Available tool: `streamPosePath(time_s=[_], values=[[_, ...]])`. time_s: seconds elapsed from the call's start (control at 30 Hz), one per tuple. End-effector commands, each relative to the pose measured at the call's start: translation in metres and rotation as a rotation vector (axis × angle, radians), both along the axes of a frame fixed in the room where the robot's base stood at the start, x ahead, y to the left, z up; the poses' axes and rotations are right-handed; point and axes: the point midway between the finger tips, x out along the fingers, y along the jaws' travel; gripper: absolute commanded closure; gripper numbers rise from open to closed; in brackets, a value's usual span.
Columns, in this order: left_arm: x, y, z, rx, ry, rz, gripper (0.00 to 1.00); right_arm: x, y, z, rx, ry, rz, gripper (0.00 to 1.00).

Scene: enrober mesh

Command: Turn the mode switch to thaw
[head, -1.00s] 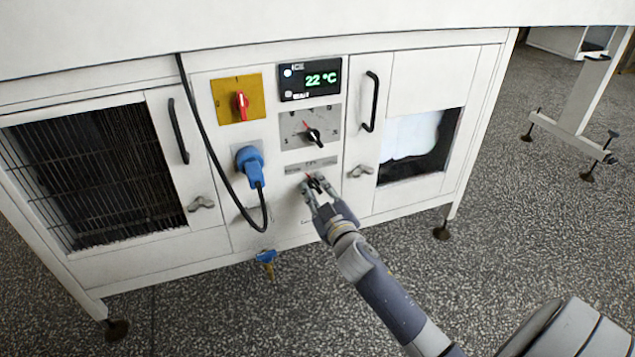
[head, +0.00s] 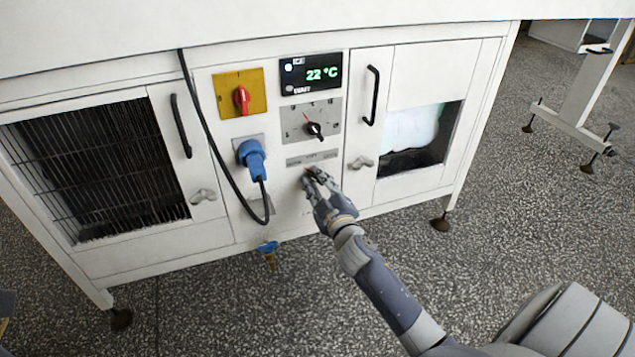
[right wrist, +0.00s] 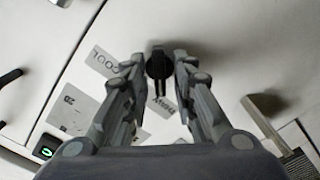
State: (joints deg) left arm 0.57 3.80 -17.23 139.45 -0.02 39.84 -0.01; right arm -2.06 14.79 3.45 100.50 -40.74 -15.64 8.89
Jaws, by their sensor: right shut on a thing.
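The mode switch is a black knob below a grey label plate (head: 312,158) on the white cabinet front. Which word the knob points at cannot be told. My left gripper is not in view.
Above are a rotary dial (head: 314,129), a display reading 22 °C (head: 312,75) and a red switch on a yellow plate (head: 242,98). A blue plug (head: 252,158) with a hanging black cable is to the left. Door handles (head: 371,95) stick out on both sides.

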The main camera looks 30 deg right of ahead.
Motion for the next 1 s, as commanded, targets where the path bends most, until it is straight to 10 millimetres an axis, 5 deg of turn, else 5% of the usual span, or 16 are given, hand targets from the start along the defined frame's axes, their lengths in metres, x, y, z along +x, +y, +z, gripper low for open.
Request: streamPosePath(time_s=[0.47,1.0], values=[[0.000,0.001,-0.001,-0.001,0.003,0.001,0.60,-0.005,0.002,-0.001,0.001,0.002,0.001,0.70],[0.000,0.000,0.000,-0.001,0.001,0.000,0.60,-0.094,0.023,-0.002,0.002,0.005,-0.001,0.70]])
